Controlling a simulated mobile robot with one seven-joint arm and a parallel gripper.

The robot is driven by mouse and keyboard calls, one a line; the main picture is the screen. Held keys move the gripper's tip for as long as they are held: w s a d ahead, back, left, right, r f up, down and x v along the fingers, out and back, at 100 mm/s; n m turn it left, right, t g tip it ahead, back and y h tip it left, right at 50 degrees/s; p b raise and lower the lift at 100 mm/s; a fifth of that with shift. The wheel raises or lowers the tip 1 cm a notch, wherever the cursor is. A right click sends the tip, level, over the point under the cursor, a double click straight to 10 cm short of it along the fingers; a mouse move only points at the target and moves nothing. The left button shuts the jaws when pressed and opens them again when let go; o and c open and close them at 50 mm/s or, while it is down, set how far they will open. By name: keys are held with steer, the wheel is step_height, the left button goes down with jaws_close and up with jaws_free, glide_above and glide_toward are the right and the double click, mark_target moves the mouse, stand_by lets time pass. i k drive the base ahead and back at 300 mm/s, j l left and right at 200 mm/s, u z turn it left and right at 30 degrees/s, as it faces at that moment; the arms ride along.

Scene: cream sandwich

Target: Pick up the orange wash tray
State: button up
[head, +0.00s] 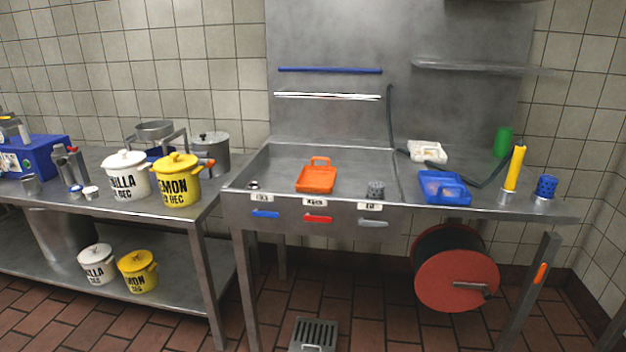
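The orange wash tray (316,178) sits in the shallow metal sink basin (275,162), a little left of the middle of the head view. It is a small open tray with a loop handle at its far side, and nothing visible covers it. My gripper is not in the head view.
Yellow (178,181) and white (127,176) lidded pots stand on the left table. A floor grate (314,334) lies in front.

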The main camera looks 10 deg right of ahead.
mark_target(312, 179)
steer(key=i+j+z, duration=0.7)
steer(key=i, duration=0.15)
steer(key=i+j+z, duration=0.35)
steer(key=j, duration=0.1)
